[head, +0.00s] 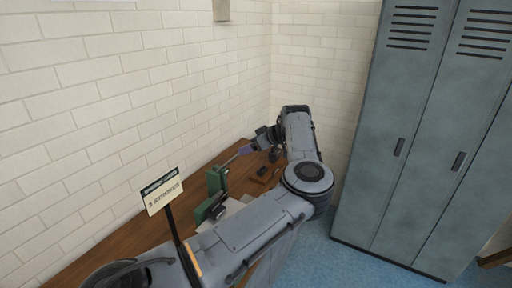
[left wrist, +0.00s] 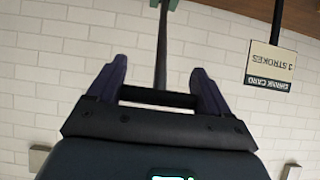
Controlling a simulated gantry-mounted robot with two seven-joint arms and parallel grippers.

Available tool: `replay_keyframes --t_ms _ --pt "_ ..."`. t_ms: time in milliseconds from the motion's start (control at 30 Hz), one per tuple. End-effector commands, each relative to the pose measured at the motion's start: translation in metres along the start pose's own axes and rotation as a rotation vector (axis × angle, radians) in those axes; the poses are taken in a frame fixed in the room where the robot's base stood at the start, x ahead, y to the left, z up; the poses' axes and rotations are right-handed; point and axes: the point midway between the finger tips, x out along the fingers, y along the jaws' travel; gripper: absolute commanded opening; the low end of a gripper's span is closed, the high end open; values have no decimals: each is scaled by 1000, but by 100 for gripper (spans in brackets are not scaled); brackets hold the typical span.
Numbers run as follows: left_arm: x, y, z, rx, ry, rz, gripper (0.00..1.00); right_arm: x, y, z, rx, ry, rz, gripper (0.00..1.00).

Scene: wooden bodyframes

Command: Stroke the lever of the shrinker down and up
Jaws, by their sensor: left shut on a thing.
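The green shrinker (head: 217,183) stands on the wooden bench, with its lever (head: 236,157) sloping up to the right toward my left gripper (head: 248,149). In the left wrist view the dark lever shaft (left wrist: 162,45) runs to a black crossbar (left wrist: 158,97) between the purple fingertips of my left gripper (left wrist: 160,88). The gripper is shut on this lever handle. A bit of the green shrinker (left wrist: 168,4) shows at the top edge. My right gripper is not in view.
A card sign (head: 162,191) on a dark post stands left of the shrinker; it reads "3 STROKES" in the left wrist view (left wrist: 270,67). Small dark items (head: 275,155) lie on the bench (head: 120,236). A brick wall (head: 120,90) is behind; grey lockers (head: 420,140) stand right.

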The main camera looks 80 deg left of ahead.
Motion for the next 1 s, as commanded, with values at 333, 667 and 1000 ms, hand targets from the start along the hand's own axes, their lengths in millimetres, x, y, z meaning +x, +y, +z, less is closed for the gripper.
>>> replay_keyframes --t_ms 333,667,1000 --pt "0 -1 -8 -7 11 -4 24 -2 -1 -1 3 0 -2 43" --pt "1 0 -6 -5 8 -3 100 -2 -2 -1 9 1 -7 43" --pt "-11 0 -5 -3 5 0 100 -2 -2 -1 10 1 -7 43"
